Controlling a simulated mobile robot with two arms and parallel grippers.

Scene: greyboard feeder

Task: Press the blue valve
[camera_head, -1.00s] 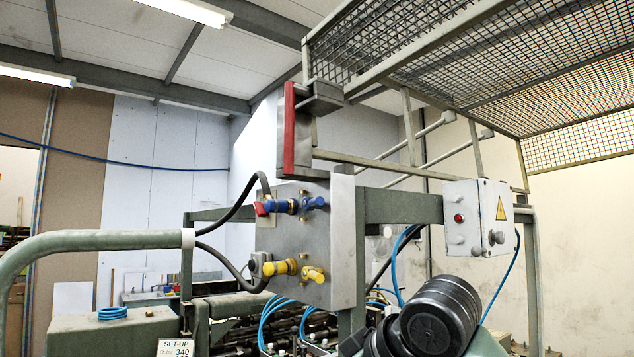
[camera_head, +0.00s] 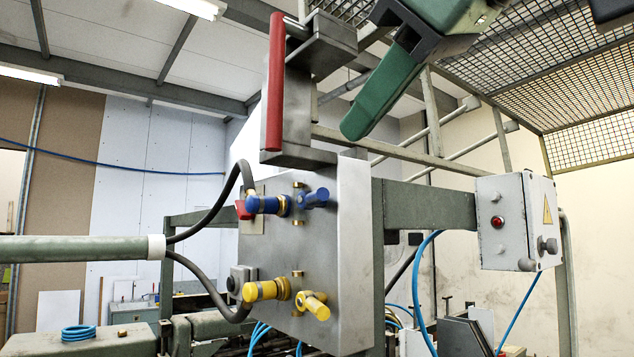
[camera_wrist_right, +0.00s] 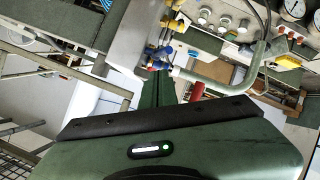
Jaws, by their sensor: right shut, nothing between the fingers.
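The blue valve (camera_head: 314,198) sits on the upper part of a grey metal panel, beside a blue fitting (camera_head: 264,205) with a red end. Blue parts also show in the right wrist view (camera_wrist_right: 158,65), just beyond the fingers. My right gripper (camera_head: 357,128) reaches in from the upper right with its green fingers shut and empty. In the head view its tip appears above and right of the blue valve, apart from it. The shut fingers also show in the right wrist view (camera_wrist_right: 157,88). My left gripper is not in view.
A red vertical handle (camera_head: 275,85) on a metal bracket stands above the panel (camera_head: 345,250), left of my right gripper. Yellow valves (camera_head: 313,305) sit below the blue one. A grey control box (camera_head: 512,220) is at right. Black hoses (camera_head: 205,232) curve left of the panel.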

